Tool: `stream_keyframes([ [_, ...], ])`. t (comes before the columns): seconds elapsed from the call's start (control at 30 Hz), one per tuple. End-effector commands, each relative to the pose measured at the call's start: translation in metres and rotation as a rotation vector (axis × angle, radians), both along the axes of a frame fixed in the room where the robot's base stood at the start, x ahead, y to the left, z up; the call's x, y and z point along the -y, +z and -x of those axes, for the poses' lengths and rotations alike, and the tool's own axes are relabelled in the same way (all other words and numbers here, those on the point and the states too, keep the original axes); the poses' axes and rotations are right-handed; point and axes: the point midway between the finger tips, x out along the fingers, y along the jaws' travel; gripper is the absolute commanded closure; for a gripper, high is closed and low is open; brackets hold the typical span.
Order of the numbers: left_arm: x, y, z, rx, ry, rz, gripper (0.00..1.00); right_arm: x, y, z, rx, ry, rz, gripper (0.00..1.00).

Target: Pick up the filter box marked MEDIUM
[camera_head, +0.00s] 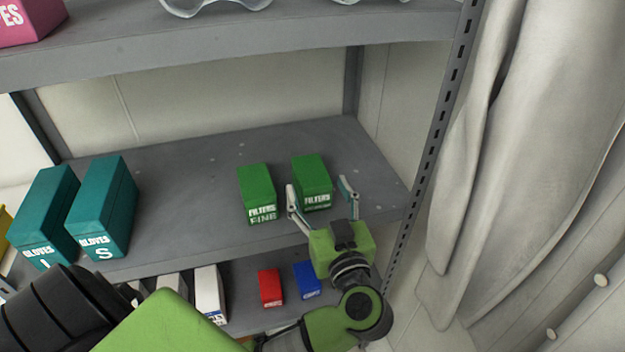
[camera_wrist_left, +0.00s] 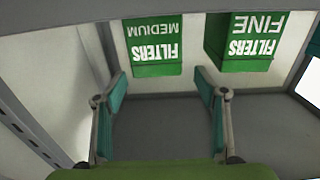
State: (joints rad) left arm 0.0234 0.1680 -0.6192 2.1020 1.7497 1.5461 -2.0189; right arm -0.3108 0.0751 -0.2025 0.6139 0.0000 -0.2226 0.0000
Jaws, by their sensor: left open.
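The MEDIUM filter box (camera_wrist_left: 155,54) is green with white lettering and shows upside down at the top of the left wrist view. In the head view it is the right green box (camera_head: 312,180) on the middle shelf, its lower label partly unreadable. My left gripper (camera_head: 318,186) is open and empty, its fingers spread to either side of this box's front. In the left wrist view the fingertips (camera_wrist_left: 160,76) are at about the box's near edge; whether they overlap its sides I cannot tell. My right gripper is not in view.
The green FINE filter box (camera_head: 257,193) stands just left, close to the left finger. Two teal glove boxes (camera_head: 104,205) stand farther left on the grey shelf (camera_head: 190,185). Red (camera_head: 270,288) and blue (camera_head: 307,280) boxes sit below. A slotted post (camera_head: 437,130) is at right.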

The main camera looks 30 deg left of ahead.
Motion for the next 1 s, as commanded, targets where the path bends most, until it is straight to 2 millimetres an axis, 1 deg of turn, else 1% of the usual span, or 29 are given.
stream_keyframes([
  [0.1, -0.011, 0.001, -0.010, 0.001, 0.000, -0.001, 0.35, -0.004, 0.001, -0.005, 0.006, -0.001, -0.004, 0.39],
  [0.3, -0.021, 0.000, -0.019, 0.001, 0.000, -0.003, 0.35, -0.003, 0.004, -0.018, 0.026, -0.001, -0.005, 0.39],
  [0.5, -0.044, -0.003, -0.040, 0.002, 0.001, -0.004, 0.35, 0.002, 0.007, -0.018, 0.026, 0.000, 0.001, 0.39],
  [0.57, -0.049, -0.003, -0.044, 0.001, 0.000, -0.003, 0.35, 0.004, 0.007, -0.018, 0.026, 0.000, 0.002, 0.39],
  [0.7, -0.053, -0.004, -0.048, 0.001, -0.001, 0.000, 0.35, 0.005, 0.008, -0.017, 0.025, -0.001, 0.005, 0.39],
  [0.87, -0.053, -0.004, -0.048, 0.001, -0.001, 0.001, 0.35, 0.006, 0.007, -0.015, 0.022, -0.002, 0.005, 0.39],
  [0.9, -0.053, -0.004, -0.048, 0.001, -0.001, 0.001, 0.40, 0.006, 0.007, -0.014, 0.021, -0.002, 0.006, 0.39],
  [0.97, -0.053, -0.004, -0.048, 0.001, -0.001, 0.001, 0.55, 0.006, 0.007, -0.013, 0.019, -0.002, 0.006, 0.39],
  [1.0, -0.053, -0.004, -0.048, 0.001, -0.001, 0.001, 0.66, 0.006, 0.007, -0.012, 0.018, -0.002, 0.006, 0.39],
])
